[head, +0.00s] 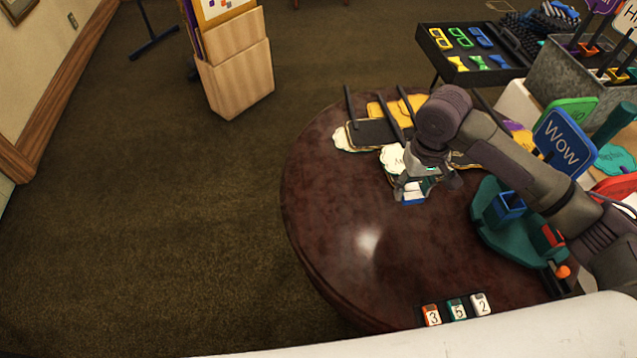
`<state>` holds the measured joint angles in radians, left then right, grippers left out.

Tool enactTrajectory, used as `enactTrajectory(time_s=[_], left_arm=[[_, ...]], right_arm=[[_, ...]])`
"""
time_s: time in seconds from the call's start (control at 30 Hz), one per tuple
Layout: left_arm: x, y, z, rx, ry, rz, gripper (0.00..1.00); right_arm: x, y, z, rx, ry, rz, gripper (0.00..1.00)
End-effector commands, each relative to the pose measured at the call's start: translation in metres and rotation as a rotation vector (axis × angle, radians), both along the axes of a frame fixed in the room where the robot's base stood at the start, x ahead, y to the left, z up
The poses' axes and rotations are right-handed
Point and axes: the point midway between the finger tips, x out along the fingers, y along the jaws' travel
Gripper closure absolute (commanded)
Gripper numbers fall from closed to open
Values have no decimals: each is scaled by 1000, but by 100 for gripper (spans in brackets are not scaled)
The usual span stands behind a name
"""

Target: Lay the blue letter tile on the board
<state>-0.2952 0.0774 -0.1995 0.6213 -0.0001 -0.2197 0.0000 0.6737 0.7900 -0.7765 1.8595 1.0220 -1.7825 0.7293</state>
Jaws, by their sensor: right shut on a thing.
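My right gripper (414,187) reaches in from the right and points down over the round dark red table. It is shut on a small blue and white piece, which looks like the blue letter tile (413,198). The gripper partly covers the tile, and I cannot read a letter on it. A narrow black board (445,314) lies at the table's near edge, with tiles marked 3, 5 and 2 on it. The held tile is well apart from this board, farther back on the table. My left gripper is not in view.
The round table (335,215) is clear at its left and middle. Flat paper signs on sticks (375,132) lie at its back. A teal holder (490,228) with a blue cup stands at the right, near a blue "Wow" sign (563,142) and a metal bin (565,80).

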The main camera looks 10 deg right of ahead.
Motion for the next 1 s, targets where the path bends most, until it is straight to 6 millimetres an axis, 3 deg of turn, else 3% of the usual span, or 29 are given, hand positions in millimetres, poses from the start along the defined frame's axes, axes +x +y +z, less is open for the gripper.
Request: enactTrajectory(time_s=[0.17, 0.6, 0.83, 1.0], left_arm=[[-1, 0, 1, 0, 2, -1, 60], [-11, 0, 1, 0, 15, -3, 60], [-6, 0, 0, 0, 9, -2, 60], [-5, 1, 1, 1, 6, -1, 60]], right_arm=[[6, 7, -8, 0, 2, 3, 75], [47, 89, -63, -1, 0, 3, 75], [54, 102, -77, -3, 2, 1, 75], [53, 101, -102, -4, 2, 1, 75]])
